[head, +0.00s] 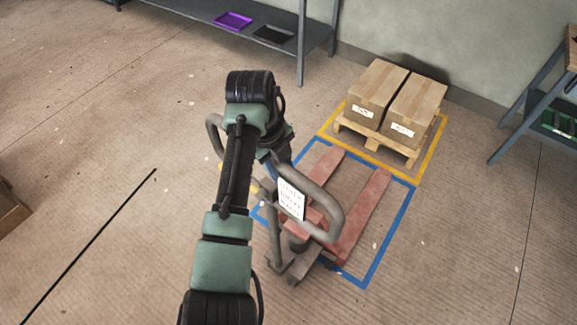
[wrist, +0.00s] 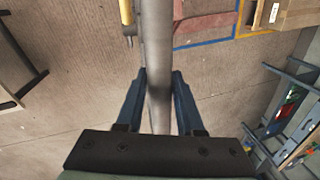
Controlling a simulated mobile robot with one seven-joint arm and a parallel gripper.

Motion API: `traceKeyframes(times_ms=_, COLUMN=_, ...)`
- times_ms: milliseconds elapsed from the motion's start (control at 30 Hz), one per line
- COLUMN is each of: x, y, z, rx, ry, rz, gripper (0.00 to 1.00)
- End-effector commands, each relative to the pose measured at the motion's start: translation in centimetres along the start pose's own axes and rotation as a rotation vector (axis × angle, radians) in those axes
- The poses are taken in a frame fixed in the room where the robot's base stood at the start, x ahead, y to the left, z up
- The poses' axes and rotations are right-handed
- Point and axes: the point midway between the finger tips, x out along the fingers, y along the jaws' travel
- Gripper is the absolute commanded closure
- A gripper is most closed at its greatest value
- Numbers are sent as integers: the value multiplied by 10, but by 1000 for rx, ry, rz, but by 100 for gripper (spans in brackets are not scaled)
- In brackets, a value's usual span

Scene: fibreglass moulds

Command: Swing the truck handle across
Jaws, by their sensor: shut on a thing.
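The pallet truck stands on the floor with its red forks (head: 362,215) inside a blue taped outline. Its grey looped handle (head: 334,207) rises toward my arm, with a white label plate (head: 291,198) on it. In the wrist view, the grey handle tube (wrist: 157,50) runs up and down between the two blue fingers of my gripper (wrist: 158,82). My gripper is shut on the handle. In the head view, my arm hides the gripper's fingertips and part of the handle.
Two cartons (head: 392,97) sit on a wooden pallet (head: 378,140) in a yellow outline (head: 433,150) behind the forks. A grey shelf with a purple tray (head: 233,20) stands at the back. A bench (head: 525,95) stands at the right. The left floor is mostly clear.

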Motion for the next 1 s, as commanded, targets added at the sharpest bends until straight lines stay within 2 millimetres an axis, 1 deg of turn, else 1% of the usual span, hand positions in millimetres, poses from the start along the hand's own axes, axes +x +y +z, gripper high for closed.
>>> traceKeyframes(times_ms=33, x=-3, y=2, z=9, rx=7, ry=-20, rz=-5, gripper=100)
traceKeyframes(times_ms=367, x=-5, y=1, z=12, rx=29, ry=-21, rz=-10, gripper=100)
traceKeyframes(times_ms=700, x=-5, y=9, z=31, rx=242, ry=20, rz=-6, gripper=100)
traceKeyframes(times_ms=1000, x=-8, y=8, z=32, rx=274, ry=26, rz=-8, gripper=100)
